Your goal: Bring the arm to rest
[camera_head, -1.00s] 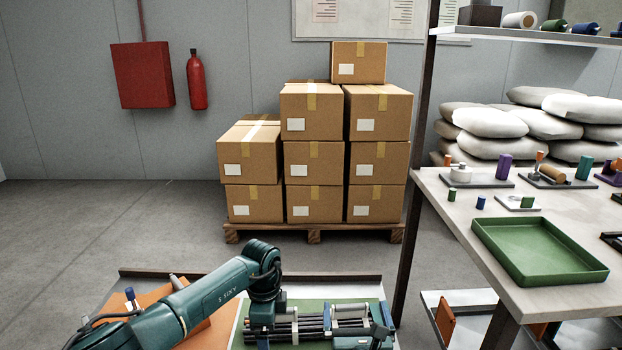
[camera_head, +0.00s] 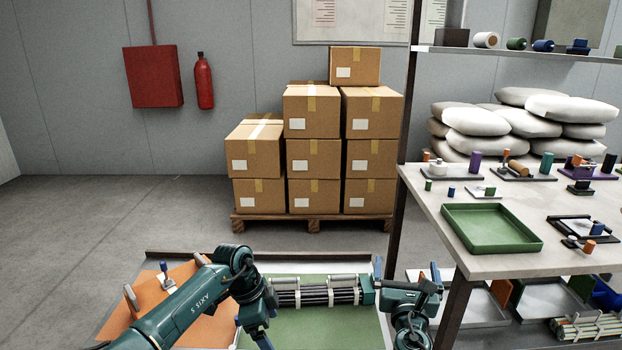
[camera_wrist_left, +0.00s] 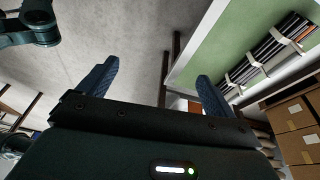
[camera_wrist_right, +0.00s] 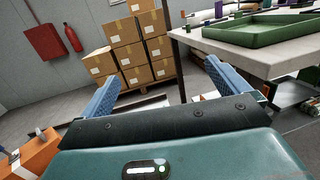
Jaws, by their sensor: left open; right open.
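My left arm (camera_head: 185,305) comes in from the left over the bench, its wrist bent down at the left end of the rod bundle. Its gripper shows in the left wrist view (camera_wrist_left: 156,85), open and empty, with its two blue fingers apart. My right gripper (camera_head: 405,273) is open and empty at the bench's right side, fingers pointing away from me; the right wrist view (camera_wrist_right: 170,85) also shows its spread fingers. The bundle of dark rods (camera_head: 315,297) with pale clamps lies on the green surface (camera_head: 325,328), apart from both grippers.
An orange panel (camera_head: 185,290) lies at the bench's left. A grey worktable (camera_head: 445,215) with a green tray (camera_head: 490,228) stands close on the right. Stacked cartons (camera_head: 313,158) stand on a pallet behind. The floor at left is clear.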

